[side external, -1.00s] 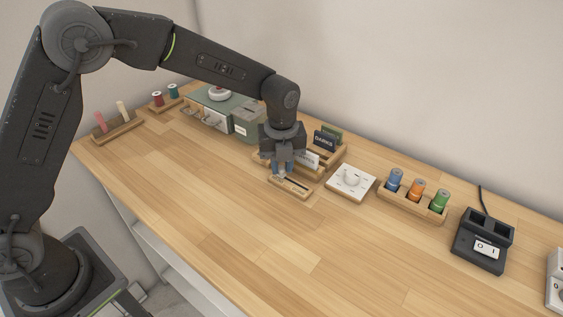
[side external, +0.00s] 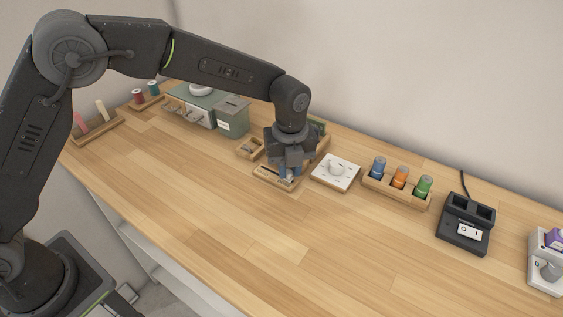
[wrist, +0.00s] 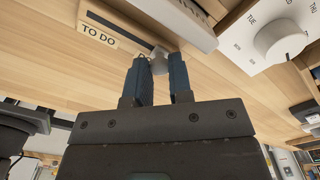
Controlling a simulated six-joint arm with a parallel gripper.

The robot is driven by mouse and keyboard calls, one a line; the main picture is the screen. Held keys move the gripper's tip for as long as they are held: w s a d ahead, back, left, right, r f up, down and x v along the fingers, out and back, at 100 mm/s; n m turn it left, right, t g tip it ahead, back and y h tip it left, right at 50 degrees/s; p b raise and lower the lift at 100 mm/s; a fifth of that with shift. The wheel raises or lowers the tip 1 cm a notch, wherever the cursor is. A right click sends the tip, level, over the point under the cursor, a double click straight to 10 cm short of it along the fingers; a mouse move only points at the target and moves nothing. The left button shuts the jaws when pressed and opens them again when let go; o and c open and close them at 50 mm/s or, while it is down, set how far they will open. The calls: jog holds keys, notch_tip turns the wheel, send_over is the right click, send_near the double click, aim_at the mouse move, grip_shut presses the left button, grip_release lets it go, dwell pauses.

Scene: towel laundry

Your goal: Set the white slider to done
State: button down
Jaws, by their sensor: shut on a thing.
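The slider's low wooden base (side external: 264,174) lies on the table in the side view, with a dark slot along it. In the wrist view the base (wrist: 125,48) carries a "TO DO" label (wrist: 98,34) at its left. The white slider knob (wrist: 160,56) is between my fingertips, to the right of that label. My gripper (side external: 288,179) points down over the right part of the base and is shut on the knob; its fingers also show in the wrist view (wrist: 160,66). No "done" label is readable.
A white dial box (side external: 335,172) stands close to the right of my gripper, then a spool rack (side external: 397,190) and a black switch box (side external: 466,224). A small wooden tray (side external: 250,148) and a grey-green box (side external: 232,118) stand behind left. The front table is clear.

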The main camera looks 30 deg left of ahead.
aim_at(291, 172)
jog(key=shift+d, duration=0.25)
jog(key=c, duration=1.3)
grip_release()
jog(key=shift+r, duration=0.1)
notch_tip(291, 172, up, 14)
jog(key=shift+a, duration=0.1)
